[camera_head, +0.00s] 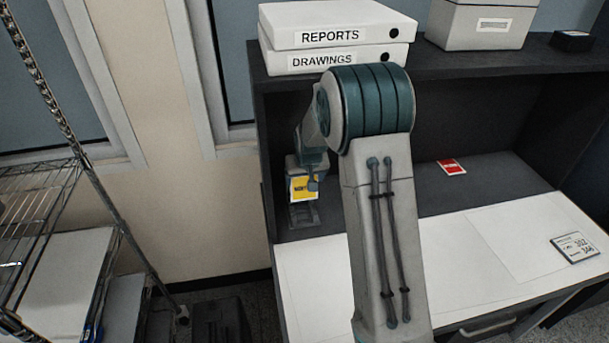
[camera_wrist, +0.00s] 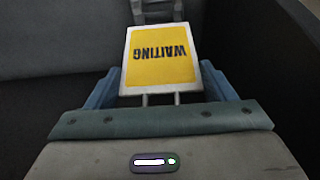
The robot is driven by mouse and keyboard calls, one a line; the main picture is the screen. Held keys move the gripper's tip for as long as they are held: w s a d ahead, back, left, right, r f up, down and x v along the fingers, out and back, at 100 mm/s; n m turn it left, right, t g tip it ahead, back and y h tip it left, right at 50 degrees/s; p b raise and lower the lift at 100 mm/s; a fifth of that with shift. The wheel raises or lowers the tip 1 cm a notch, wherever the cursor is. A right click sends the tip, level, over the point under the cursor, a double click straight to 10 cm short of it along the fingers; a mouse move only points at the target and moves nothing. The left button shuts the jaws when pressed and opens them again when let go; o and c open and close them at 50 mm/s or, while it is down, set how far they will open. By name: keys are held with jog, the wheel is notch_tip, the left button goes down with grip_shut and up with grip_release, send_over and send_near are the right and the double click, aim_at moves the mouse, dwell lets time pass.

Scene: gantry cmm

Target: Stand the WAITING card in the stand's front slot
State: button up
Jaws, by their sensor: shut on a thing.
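The yellow WAITING card (camera_head: 301,188) with a pale border is in my gripper (camera_head: 312,184), upright just above the stand in the head view. In the wrist view the card (camera_wrist: 160,55) reads upside down, between the two blue fingers of my gripper (camera_wrist: 160,86). The dark grey stand (camera_head: 303,217) is on the desk's left end. Part of the stand (camera_wrist: 152,8) shows beyond the card's far edge in the wrist view. The card hides some of its slots. I cannot tell whether the card's lower edge touches the stand.
A red card (camera_head: 452,167) lies on the dark desk surface to the right. White binders (camera_head: 338,25) and a box (camera_head: 480,22) are on the shelf above. A small display (camera_head: 574,247) sits at the desk's right. A wire rack (camera_head: 40,215) stands at left.

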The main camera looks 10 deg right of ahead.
jog(key=b, duration=0.2)
send_over(304, 199)
jog(key=shift+s+f, duration=0.15)
jog(key=shift+f, duration=1.05)
jog(key=shift+s+f, duration=0.15)
jog(key=shift+f, duration=1.05)
jog(key=shift+f+b, duration=1.75)
jog(key=shift+f+b, duration=0.35)
jog(key=shift+b, duration=0.1)
jog(key=o, duration=1)
jog(key=shift+c, duration=0.6)
jog(key=shift+r, duration=0.2)
